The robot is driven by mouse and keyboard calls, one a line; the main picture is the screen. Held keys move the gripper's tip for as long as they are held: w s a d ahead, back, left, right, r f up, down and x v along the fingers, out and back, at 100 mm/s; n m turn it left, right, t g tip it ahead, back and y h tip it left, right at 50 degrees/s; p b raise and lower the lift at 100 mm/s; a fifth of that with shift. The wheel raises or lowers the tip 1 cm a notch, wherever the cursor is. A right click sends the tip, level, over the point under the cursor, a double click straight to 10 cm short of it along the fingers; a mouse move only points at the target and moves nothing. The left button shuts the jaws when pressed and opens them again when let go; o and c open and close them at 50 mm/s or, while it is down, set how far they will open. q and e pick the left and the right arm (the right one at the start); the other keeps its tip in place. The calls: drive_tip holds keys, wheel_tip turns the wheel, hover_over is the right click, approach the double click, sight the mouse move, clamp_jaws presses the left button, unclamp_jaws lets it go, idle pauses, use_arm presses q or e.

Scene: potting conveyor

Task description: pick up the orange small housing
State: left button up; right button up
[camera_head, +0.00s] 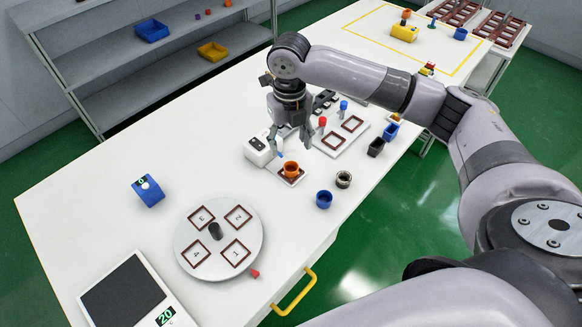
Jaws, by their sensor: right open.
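The orange small housing (291,169) is a short round cup. It stands in a dark red square frame on a small white plate beside a white device (262,150). My right gripper (291,146) hangs just above and behind the housing, fingers pointing down and spread apart. Nothing shows between its fingers, and the housing looks apart from them. The left gripper does not show.
A blue cup (324,199) and a grey ring (343,179) stand in front of the housing. A white plate with red frames (341,134) lies behind. A numbered turntable (218,237) is at front left.

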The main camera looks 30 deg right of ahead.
sight(291, 163)
wheel_tip(291, 163, down, 4)
drive_tip(key=shift+w, duration=0.1)
drive_tip(key=shift+f+p, duration=0.3)
drive_tip(key=shift+p, duration=0.1)
drive_tip(key=f, duration=0.1)
drive_tip(key=f+p, duration=0.1)
drive_tip(key=f, duration=0.1)
drive_tip(key=shift+d+f, duration=0.2)
drive_tip(key=shift+f, duration=0.45)
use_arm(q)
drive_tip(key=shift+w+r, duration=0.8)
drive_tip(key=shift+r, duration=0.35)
use_arm(e)
drive_tip(key=c, duration=1)
drive_tip(key=shift+r, duration=0.1)
